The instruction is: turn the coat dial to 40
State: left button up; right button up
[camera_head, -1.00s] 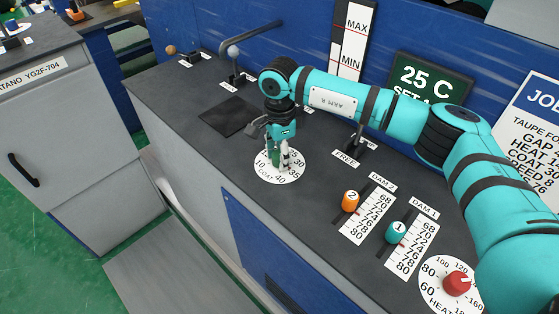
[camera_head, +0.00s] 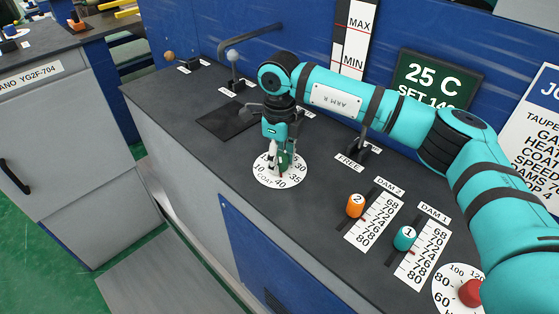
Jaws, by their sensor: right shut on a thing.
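The coat dial (camera_head: 265,182) is a round white scale plate on the dark console top, with numbers such as 10, 30, 35 and 40 showing and the word COAT at its front. My right gripper (camera_head: 279,168) points down over the dial's middle and is shut on the green coat knob (camera_head: 284,161). The gripper fingers hide most of the knob. A pale pointer seems to face the front near 40, but its exact reading is hard to tell. My left gripper is not in view.
Right of the dial stand an orange slider knob 2 (camera_head: 355,205), a teal slider knob 1 (camera_head: 405,238) and the red heat knob (camera_head: 471,292). A black fret lever (camera_head: 358,150) stands behind. A dark square pad (camera_head: 222,118) lies left of my arm.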

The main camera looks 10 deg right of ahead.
aim_at(280, 157)
jog(key=shift+m, duration=0.6)
jog(key=o, duration=1.2)
jog(key=shift+c, duration=0.2)
jog(key=shift+r, duration=0.1)
notch_tip(280, 157, up, 12)
